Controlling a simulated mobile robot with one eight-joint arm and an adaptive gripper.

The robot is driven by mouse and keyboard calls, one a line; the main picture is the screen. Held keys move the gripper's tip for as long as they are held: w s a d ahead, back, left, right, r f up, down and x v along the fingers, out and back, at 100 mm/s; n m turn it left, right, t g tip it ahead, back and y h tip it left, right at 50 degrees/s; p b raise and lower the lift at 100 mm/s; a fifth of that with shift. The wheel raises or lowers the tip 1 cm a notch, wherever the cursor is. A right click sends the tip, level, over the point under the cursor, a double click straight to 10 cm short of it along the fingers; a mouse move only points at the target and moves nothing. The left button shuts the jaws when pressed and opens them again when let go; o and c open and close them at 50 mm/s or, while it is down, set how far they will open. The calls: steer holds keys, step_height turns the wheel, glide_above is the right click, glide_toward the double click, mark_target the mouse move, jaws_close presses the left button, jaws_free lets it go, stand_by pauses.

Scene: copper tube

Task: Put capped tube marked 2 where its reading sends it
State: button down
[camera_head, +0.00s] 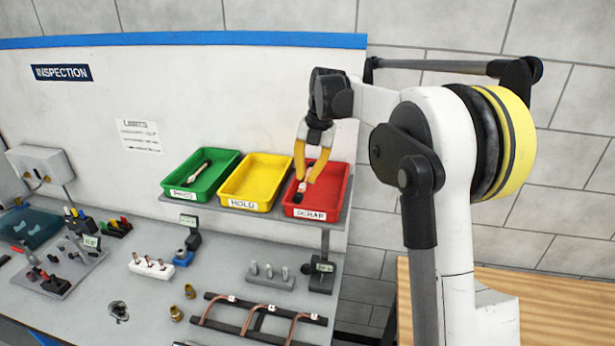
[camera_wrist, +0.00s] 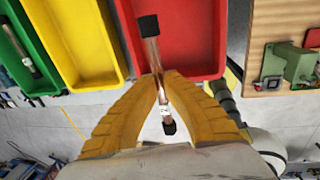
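My gripper (camera_head: 306,180) is over the red tray (camera_head: 340,190) labelled SCRAP. Its yellow fingers close in on a copper tube with black end caps (camera_head: 302,187). In the wrist view this capped tube (camera_wrist: 153,52) passes between the fingertips (camera_wrist: 160,78), which appear to touch it on both sides. One black cap lies beyond the fingers, over the red tray (camera_wrist: 212,40); the other shows between the fingers. A white label is on the tube, but its number is unreadable. The tube's height above the tray floor is unclear.
A yellow tray (camera_head: 226,190) labelled HOLD is empty. A green tray (camera_head: 233,157) holds another tube (camera_head: 199,172). Below are small devices with displays (camera_head: 189,220), a rack of copper tubes (camera_head: 262,309) and several fittings. A limits sheet (camera_head: 138,135) hangs on the wall, too small to read.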

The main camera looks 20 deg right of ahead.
steer(key=shift+w+d+r, duration=0.1)
steer(key=shift+w+d, duration=0.05)
steer(key=shift+d, duration=0.1)
steer(key=p, duration=0.2)
glide_above(318, 192)
steer(key=f, duration=0.6)
steer(key=shift+s+d, duration=0.2)
steer(key=shift+s, duration=0.1)
steer(key=shift+w+f+p, duration=0.15)
steer(key=shift+f+p, duration=0.5)
steer(key=shift+f, duration=1.5)
steer(key=shift+f, duration=0.1)
steer(key=c, duration=1.6)
jaws_free()
